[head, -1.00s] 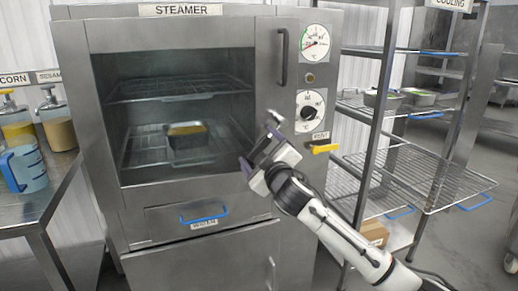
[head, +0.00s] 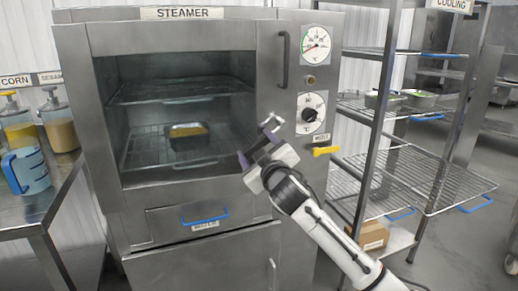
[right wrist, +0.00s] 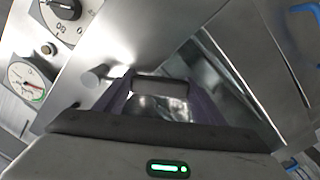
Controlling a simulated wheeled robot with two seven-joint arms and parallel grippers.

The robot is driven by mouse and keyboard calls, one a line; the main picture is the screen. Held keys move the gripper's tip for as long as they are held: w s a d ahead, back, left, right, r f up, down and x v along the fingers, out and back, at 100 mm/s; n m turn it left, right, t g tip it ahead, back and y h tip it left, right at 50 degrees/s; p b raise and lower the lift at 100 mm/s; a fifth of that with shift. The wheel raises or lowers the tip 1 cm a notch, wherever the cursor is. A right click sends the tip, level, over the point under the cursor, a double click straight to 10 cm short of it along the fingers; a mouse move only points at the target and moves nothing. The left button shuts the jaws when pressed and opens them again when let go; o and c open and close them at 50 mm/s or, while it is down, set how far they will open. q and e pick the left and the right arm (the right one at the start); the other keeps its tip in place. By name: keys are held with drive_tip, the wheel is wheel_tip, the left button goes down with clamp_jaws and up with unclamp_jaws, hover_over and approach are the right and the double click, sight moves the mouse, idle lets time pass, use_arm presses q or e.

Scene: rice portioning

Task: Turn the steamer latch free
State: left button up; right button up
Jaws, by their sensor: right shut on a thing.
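The steamer (head: 190,30) stands in the middle of the head view. Its door is shut, and a window shows the inside. The latch (head: 270,121) is a small grey metal piece at the door's right edge, left of the lower dial. My right gripper (head: 258,148) is at the latch and shut on it; its arm rises from the lower right. In the right wrist view the purple fingers (right wrist: 160,92) flank a dark bar, and a round metal stub (right wrist: 95,76) stands beside them. The fingers partly hide the latch. My left gripper is not in view.
A yellow lever (head: 326,151) and the lower dial (head: 312,107) are close right of my gripper. A vertical door handle (head: 283,60) is above. A pan (head: 188,136) of yellow food sits inside. Wire cooling racks (head: 430,178) stand right, a side table (head: 50,205) left.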

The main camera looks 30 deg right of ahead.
sight(246, 123)
drive_tip(key=r+m, duration=0.1)
drive_tip(key=a+r+m+p, duration=0.1)
drive_tip(key=shift+w+a+r+m, duration=0.1)
drive_tip(key=shift+w+m, duration=0.1)
drive_tip(key=shift+m, duration=0.2)
drive_tip(key=shift+w+a+r+m+p, duration=0.1)
drive_tip(key=shift+a+r+m+p, duration=0.15)
drive_tip(key=shift+r+m+p, duration=0.75)
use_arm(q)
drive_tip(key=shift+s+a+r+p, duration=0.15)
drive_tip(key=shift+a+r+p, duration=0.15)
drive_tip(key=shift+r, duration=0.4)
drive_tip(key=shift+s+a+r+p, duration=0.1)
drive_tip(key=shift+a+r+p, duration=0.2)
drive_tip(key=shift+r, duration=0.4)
use_arm(e)
drive_tip(key=shift+r+m, duration=0.75)
drive_tip(key=shift+m, duration=0.45)
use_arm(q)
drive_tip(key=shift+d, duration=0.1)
use_arm(e)
drive_tip(key=o, duration=1.5)
drive_tip(key=shift+r, duration=0.1)
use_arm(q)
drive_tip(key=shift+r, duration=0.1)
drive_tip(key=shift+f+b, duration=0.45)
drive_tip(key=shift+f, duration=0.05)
use_arm(e)
drive_tip(key=v, duration=1)
